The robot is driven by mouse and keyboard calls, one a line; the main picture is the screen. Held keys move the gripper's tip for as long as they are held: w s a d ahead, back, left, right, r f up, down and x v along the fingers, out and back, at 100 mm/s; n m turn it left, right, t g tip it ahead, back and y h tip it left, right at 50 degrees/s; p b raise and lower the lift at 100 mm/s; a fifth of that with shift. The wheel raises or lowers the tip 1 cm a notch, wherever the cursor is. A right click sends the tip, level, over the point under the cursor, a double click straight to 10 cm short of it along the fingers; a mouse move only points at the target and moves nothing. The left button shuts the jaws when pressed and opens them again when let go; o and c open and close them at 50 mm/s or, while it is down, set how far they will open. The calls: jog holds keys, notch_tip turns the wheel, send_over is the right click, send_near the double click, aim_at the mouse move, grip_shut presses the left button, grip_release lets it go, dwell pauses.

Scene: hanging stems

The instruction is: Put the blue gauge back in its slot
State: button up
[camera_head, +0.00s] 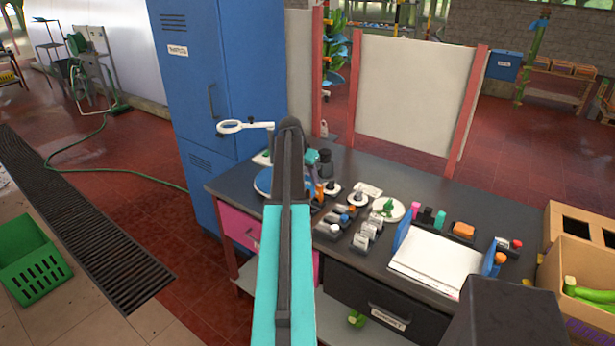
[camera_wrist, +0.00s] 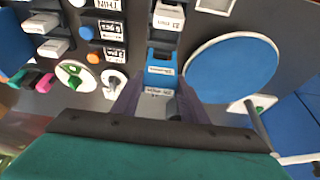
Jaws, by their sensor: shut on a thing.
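My gripper (camera_wrist: 163,84) shows in the wrist view, its two dark fingers converging on the blue gauge (camera_wrist: 160,73), a small blue piece with a white label. The fingers are shut on it. A pale grey piece with a label (camera_wrist: 159,93) shows between the fingers; I cannot tell how it relates to the gauge. Just beyond the gauge is a dark holder with a pale labelled block (camera_wrist: 168,16). Whether the gauge touches the holder or sits in a slot is unclear.
A round blue disc (camera_wrist: 232,68) lies beside the gripper. Labelled blue and orange knobs (camera_wrist: 93,58), pale blocks (camera_wrist: 53,47) and a white dish with a green piece (camera_wrist: 76,74) stand nearby. Papers (camera_head: 437,262) and a cardboard box (camera_head: 575,270) occupy the bench's right.

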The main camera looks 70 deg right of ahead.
aim_at(307, 184)
jog(key=shift+f, duration=0.1)
jog(key=shift+f+b, duration=1)
jog(key=shift+f, duration=1.35)
jog(key=shift+a+f+b, duration=0.1)
jog(key=shift+f+b, duration=0.7)
jog(key=shift+f, duration=0.65)
jog(key=o, duration=1)
jog(key=shift+o, duration=0.2)
jog(key=b+v, duration=0.3)
jog(key=v, duration=1)
jog(key=shift+r+b, duration=0.35)
jog(key=shift+r, duration=0.05)
jog(key=shift+w+a, duration=0.1)
